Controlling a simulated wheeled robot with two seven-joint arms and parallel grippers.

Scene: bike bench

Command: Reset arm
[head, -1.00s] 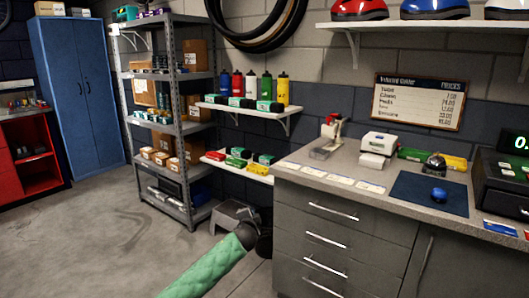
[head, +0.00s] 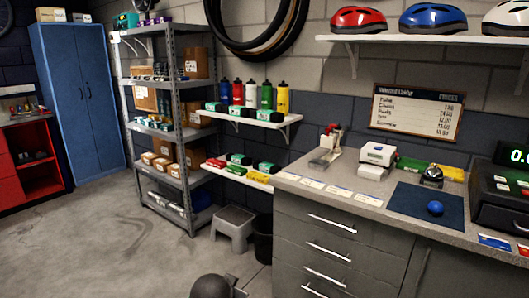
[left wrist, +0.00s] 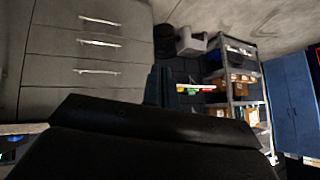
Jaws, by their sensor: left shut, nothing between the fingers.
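My left gripper (left wrist: 158,86) shows in the left wrist view as dark fingers rising from the wide black gripper body. It is shut and empty, with nothing touching it. In the head view only a dark rounded part of my arm shows at the bottom edge; the gripper itself is not visible there. My right gripper is in neither view.
The grey counter (head: 390,215) with drawers stands at the right. A grey step stool (head: 233,222) and a dark bin (head: 263,240) stand beside it. The metal shelving (head: 183,140) and blue cabinet (head: 80,95) are further left. The concrete floor at the left is clear.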

